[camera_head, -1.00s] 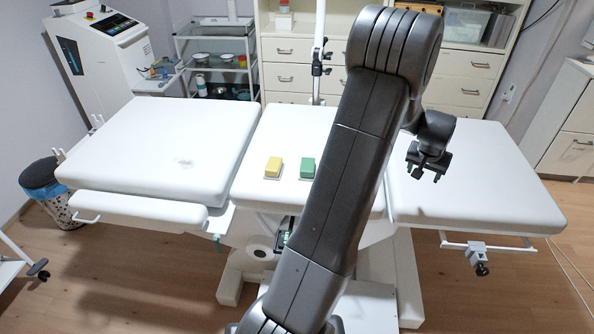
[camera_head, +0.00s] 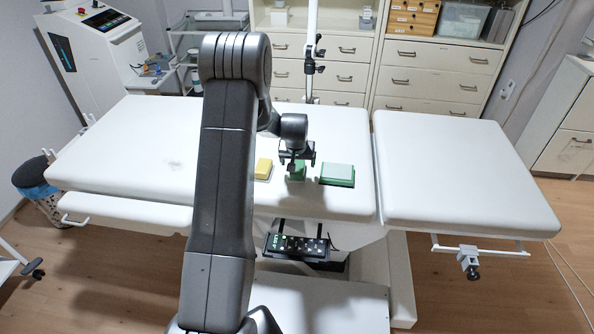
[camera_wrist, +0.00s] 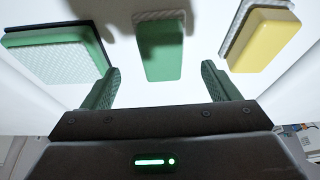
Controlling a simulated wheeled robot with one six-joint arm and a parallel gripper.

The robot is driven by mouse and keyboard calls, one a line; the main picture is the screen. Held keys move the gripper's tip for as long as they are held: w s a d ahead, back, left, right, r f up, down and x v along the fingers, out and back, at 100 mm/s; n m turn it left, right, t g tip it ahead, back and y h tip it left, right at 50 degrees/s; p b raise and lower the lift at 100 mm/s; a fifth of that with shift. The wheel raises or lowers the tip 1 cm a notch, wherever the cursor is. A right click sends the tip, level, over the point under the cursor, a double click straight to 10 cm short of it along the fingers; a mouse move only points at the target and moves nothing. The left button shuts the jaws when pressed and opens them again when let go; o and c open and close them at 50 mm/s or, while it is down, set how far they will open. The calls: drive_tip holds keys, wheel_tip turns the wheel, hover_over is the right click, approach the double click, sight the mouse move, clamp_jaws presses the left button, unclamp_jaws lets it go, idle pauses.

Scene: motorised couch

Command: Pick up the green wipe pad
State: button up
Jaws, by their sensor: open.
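The green wipe pad (camera_head: 299,177) lies on the white middle section of the couch, partly hidden behind my gripper in the head view. My gripper (camera_head: 296,158) is over it, open and empty. In the wrist view the green wipe pad (camera_wrist: 160,55) is ahead of the gap between my two green-faced fingers (camera_wrist: 162,88), apart from both. A shadow falls on its far end.
A yellow pad (camera_head: 263,168) lies left of the green one in the head view. A green block with a pale grey top (camera_head: 337,174) lies close to its right. A control panel (camera_head: 297,246) sits below the couch edge. The right couch section (camera_head: 460,175) is clear.

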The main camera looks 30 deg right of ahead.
sight(298, 166)
drive_tip(key=shift+p+x, duration=0.8)
drive_tip(key=shift+x, duration=1.65)
drive_tip(key=shift+a, duration=0.2)
drive_tip(key=shift+c, duration=0.4)
drive_tip(key=c, duration=1)
